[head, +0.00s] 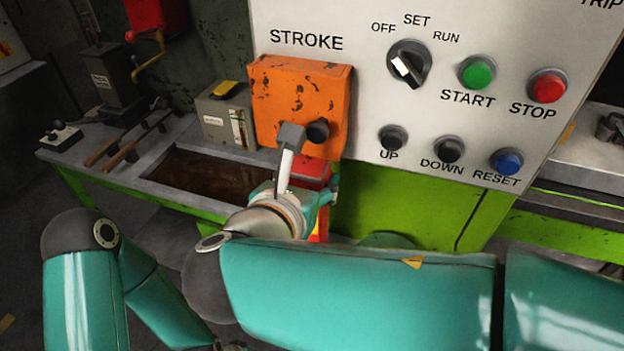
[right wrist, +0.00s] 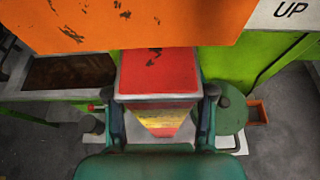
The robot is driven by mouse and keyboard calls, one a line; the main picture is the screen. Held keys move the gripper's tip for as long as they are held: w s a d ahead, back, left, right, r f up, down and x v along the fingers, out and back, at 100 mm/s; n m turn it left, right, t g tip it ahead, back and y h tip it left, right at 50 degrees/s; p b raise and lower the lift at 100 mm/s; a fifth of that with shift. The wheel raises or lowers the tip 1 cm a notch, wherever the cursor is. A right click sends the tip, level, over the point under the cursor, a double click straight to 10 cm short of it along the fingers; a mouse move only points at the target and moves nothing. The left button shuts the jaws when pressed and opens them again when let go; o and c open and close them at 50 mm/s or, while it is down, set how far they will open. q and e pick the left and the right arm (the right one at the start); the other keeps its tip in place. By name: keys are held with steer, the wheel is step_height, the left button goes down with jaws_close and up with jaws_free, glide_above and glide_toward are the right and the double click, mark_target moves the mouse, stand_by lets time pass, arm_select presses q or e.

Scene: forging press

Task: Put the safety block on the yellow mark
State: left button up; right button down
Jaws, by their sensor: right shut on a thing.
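The safety block (head: 313,171) is red and sits below the orange STROKE box in the head view, largely hidden by my right wrist. In the right wrist view the block (right wrist: 159,72) shows its red face, with a yellow band and more red lower down. My right gripper (right wrist: 160,108) is shut on it, one finger on each side. In the head view the right gripper (head: 308,194) is partly hidden behind its own wrist. I cannot make out the yellow mark as a separate thing. My left gripper is not in view.
The orange STROKE box (head: 300,98) hangs close above the block. The control panel (head: 460,40) with its buttons is to the right. A grey bench (head: 165,140) with a dark recess, tongs and a grey box (head: 226,117) is to the left. A green frame (head: 400,218) stands below the panel.

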steer(key=shift+w, duration=0.1)
steer(key=shift+c, duration=2)
jaws_free()
steer(key=shift+f, duration=0.2)
steer(key=shift+b, duration=0.35)
